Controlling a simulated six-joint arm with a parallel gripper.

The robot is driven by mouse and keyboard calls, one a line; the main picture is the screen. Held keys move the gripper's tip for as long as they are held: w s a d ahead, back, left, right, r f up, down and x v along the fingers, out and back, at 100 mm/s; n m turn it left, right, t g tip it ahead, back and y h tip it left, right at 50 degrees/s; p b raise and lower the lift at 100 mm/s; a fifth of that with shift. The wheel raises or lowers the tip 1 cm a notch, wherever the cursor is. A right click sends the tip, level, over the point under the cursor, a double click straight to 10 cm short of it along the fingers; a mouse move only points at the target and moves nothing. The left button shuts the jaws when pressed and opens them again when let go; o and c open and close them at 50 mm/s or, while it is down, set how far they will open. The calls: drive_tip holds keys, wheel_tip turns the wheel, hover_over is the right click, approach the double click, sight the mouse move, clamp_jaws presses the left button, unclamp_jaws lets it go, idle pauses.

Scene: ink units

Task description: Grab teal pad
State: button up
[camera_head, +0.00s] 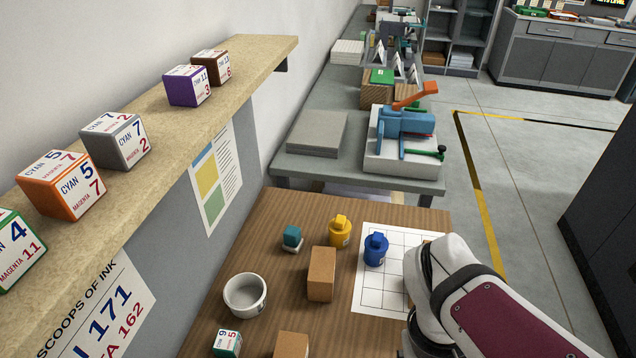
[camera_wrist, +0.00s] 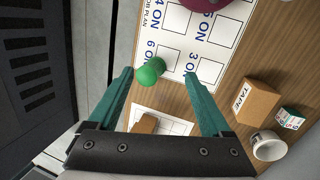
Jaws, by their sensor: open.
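The teal pad (camera_head: 292,236) is a small teal block on a pale base, standing on the wooden table in the head view, left of a yellow bottle (camera_head: 340,231). I cannot make it out in the wrist view. My gripper (camera_wrist: 158,76) shows in the wrist view with its two teal fingers wide apart and nothing clamped between them. A round green object (camera_wrist: 150,71) appears between the fingertips, near the left one, over a numbered white sheet (camera_wrist: 215,30). In the head view my gripper is out of sight.
A blue bottle (camera_head: 376,249) stands on a white grid sheet (camera_head: 377,300). A cardboard box (camera_head: 321,274) stands just in front of the teal pad, with a white bowl (camera_head: 245,295) to the left. A shelf with several number cubes overhangs the left side.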

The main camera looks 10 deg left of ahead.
drive_tip(key=w+n+t+h, duration=0.2)
drive_tip(key=w+n+h, duration=0.2)
drive_tip(key=w+n, duration=0.4)
drive_tip(key=n+t+y, duration=0.1)
drive_tip(key=n+t, duration=0.9)
drive_tip(key=n, duration=0.8)
approach(292, 231)
drive_tip(key=s+d+r, duration=0.1)
drive_tip(key=d, duration=0.2)
drive_tip(key=s+d+r, duration=0.2)
drive_tip(key=d, duration=0.2)
drive_tip(key=s+d+r, duration=0.2)
drive_tip(key=d, duration=0.2)
drive_tip(key=shift+d+r, duration=0.25)
drive_tip(key=a+f+n+t+y, duration=0.2)
drive_tip(key=a+f+n+y, duration=0.15)
drive_tip(key=a+n, duration=0.4)
drive_tip(key=shift+m, duration=0.45)
drive_tip(key=x, duration=0.5)
drive_tip(key=a+x, duration=0.1)
drive_tip(key=x, duration=0.4)
drive_tip(key=a+f+x, duration=0.1)
drive_tip(key=x, duration=0.4)
drive_tip(key=shift+w+a, duration=0.1)
drive_tip(key=shift+w, duration=0.05)
clamp_jaws()
